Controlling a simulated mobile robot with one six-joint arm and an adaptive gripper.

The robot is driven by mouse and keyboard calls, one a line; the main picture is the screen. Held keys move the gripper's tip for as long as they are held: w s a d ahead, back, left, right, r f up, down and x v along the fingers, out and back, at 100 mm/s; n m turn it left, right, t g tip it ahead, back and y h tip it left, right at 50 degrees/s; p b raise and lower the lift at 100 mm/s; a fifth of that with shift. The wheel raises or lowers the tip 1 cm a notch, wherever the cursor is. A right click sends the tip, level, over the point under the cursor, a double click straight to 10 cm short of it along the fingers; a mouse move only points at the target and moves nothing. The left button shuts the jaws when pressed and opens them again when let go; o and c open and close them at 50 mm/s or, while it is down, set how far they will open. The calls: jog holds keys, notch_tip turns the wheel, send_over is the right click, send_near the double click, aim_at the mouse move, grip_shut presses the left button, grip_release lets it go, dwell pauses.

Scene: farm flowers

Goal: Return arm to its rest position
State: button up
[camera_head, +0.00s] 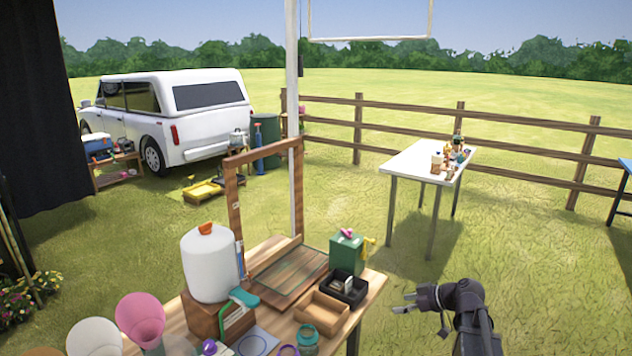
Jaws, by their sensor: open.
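My arm shows at the lower right, bent at a dark joint, with its lower end cut off by the picture's bottom edge. My gripper (408,303) points left, its two fingers apart with nothing seen between them. It hangs over the grass, to the right of the wooden table (367,292) and apart from it.
The wooden table holds a white container (211,265), a wooden tray (321,312), a black tray (345,288), a green box (350,254) and an upright wooden frame (233,207). A white table (410,163) stands behind on open grass. A fence (400,107) runs behind it.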

jog(key=s+a+f+m+g+h, duration=0.3)
jog(key=s+f+m+h, duration=0.1)
jog(key=s, duration=0.4)
jog(key=s+a+f+m+g+h, duration=0.3)
jog(key=s+a+f+m+h, duration=0.1)
jog(key=s, duration=0.4)
jog(key=shift+f+m+h, duration=0.2)
jog(key=shift+m+h, duration=0.5)
jog(key=shift+h, duration=0.1)
jog(key=shift+a, duration=0.1)
dwell(0.8)
